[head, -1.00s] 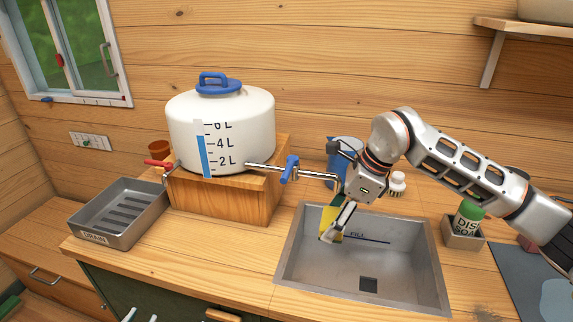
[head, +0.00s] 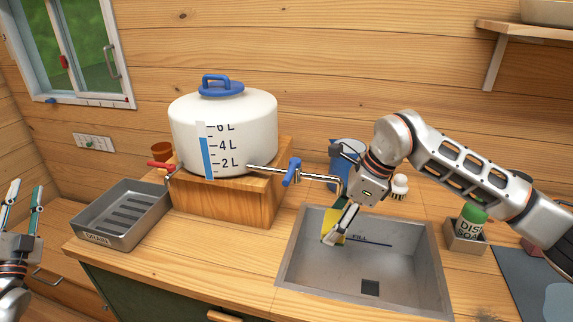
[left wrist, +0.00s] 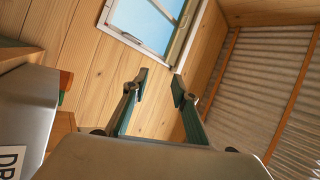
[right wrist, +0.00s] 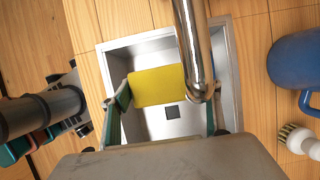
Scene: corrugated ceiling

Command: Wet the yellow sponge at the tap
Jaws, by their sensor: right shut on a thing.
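The yellow sponge (head: 329,221) is held over the left part of the sink (head: 405,262). It also shows in the right wrist view (right wrist: 158,86), between the two fingers. My right gripper (head: 338,225) is shut on it and partly hides it in the head view. The tap spout (head: 318,174) runs from the white water tank (head: 228,130), with a blue lever (head: 292,172) on it. In the right wrist view, the metal spout (right wrist: 190,45) passes close by the sponge. No water stream is visible. My left gripper (head: 22,207) is open and empty at the left edge, away from the counter.
A blue jug (head: 346,152) and a brush (head: 399,187) stand behind the sink. Dish soap (head: 470,220) stands in a holder at right.

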